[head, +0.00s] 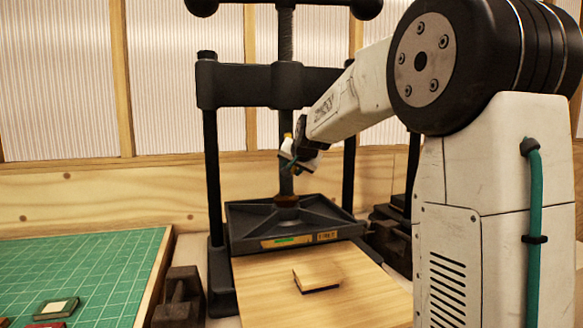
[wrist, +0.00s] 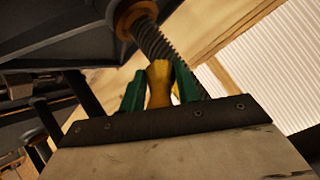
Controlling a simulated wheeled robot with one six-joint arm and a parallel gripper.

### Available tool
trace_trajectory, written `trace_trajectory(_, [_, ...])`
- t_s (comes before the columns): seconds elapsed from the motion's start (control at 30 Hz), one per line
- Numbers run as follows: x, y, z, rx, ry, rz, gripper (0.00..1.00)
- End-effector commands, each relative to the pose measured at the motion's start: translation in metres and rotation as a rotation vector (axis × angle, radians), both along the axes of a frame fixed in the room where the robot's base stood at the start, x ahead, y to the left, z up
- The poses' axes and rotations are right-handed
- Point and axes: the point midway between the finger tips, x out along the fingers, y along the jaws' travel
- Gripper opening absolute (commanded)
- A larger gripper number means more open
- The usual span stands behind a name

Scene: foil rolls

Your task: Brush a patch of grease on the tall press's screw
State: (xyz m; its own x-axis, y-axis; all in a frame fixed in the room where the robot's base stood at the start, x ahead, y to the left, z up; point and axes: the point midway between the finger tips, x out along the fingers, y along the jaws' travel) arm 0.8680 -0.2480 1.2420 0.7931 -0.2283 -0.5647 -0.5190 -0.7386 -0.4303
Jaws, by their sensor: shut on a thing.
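The tall press (head: 207,150) is a black frame with two posts, a crossbeam and a ball-ended bar at the top. Its dark upright screw (head: 286,120) runs down the middle to a black platen (head: 235,225). In the wrist view the threaded screw (wrist: 158,45) slants past the fingers, below a brass-coloured collar. My gripper (wrist: 158,92) has green fingers shut on a yellow brush handle (wrist: 159,82). In the head view my gripper (head: 291,164) is at the screw, above the platen. The brush's bristles are hidden, and I cannot tell whether they touch the screw. No grease patch is distinguishable.
Another dark press-like object (head: 392,240) is at right.

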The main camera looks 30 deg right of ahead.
Motion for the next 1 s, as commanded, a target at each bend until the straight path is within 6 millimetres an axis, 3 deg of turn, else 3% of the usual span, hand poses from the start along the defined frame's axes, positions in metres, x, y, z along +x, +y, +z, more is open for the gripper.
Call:
trace_trajectory(0.43, [-0.041,0.012,0.001,0.0,-0.001,0.0,0.09])
trace_trajectory(1.0, [-0.053,0.015,0.001,0.0,-0.001,0.0,0.09])
